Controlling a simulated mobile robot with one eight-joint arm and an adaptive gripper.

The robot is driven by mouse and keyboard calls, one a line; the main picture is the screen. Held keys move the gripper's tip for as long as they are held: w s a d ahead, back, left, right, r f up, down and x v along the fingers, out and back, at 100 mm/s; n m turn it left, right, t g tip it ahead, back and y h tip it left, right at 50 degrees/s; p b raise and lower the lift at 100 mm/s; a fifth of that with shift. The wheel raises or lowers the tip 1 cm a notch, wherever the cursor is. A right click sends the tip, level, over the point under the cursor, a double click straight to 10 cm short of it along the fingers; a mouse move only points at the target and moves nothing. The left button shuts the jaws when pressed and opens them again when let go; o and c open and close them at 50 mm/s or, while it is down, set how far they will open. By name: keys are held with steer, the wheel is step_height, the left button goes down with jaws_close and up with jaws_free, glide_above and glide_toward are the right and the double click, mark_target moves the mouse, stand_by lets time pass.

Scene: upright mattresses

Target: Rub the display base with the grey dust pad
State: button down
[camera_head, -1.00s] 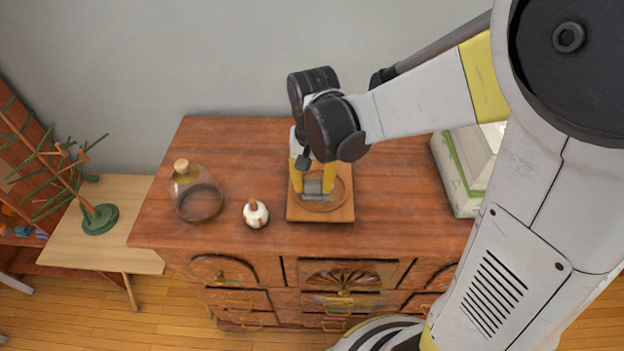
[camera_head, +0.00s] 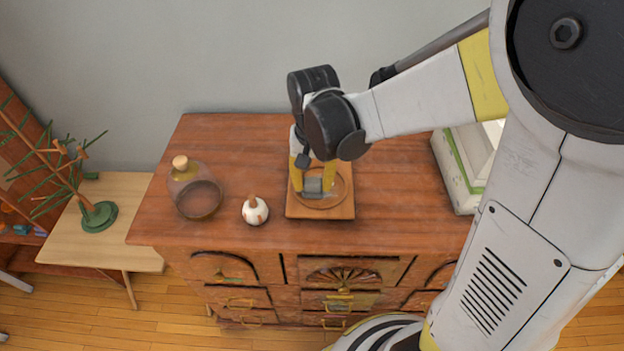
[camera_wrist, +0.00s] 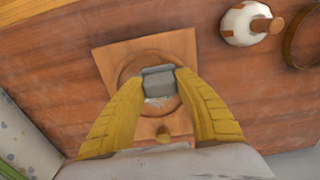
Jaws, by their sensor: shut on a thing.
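The display base (camera_head: 321,213) is a square wooden plate with a round ring-shaped recess, lying on the dresser top. It also shows in the wrist view (camera_wrist: 110,56). My gripper (camera_head: 314,184) points down over it with yellow fingers shut on the grey dust pad (camera_wrist: 158,82). The pad is a small grey block within the ring's outline, at or just above the base; I cannot tell for certain whether it touches. A pale patch (camera_wrist: 160,102) shows beside the pad in the wrist view. The fingers hide part of the base.
A round glass bottle with a cork (camera_head: 194,188) and a small white-and-brown vase (camera_head: 255,210) stand left of the base on the wooden dresser (camera_head: 400,205). A white-and-green box (camera_head: 462,170) stands at right. A low table (camera_head: 100,235) with a twig stand is further left.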

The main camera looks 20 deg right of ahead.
steer(key=shift+w+d+b, duration=0.1)
steer(key=shift+w+d, duration=0.1)
steer(key=shift+w, duration=0.6)
steer(key=shift+w+d+b, duration=0.1)
steer(key=shift+w+d, duration=0.05)
steer(key=shift+w, duration=0.6)
steer(key=shift+w+d+b, duration=0.1)
steer(key=shift+w+d, duration=0.1)
steer(key=shift+w, duration=0.6)
steer(key=shift+s, duration=0.15)
steer(key=shift+s+a, duration=0.2)
steer(key=shift+s, duration=0.55)
steer(key=shift+s+a, duration=0.15)
steer(key=shift+s, duration=0.55)
steer(key=shift+s+a, duration=0.2)
steer(key=shift+s, duration=0.55)
steer(key=w, duration=0.2)
steer(key=w+d, duration=0.1)
steer(key=w, duration=0.1)
steer(key=shift+w+f, duration=0.1)
steer(key=shift+w, duration=0.3)
steer(key=shift+s, duration=0.2)
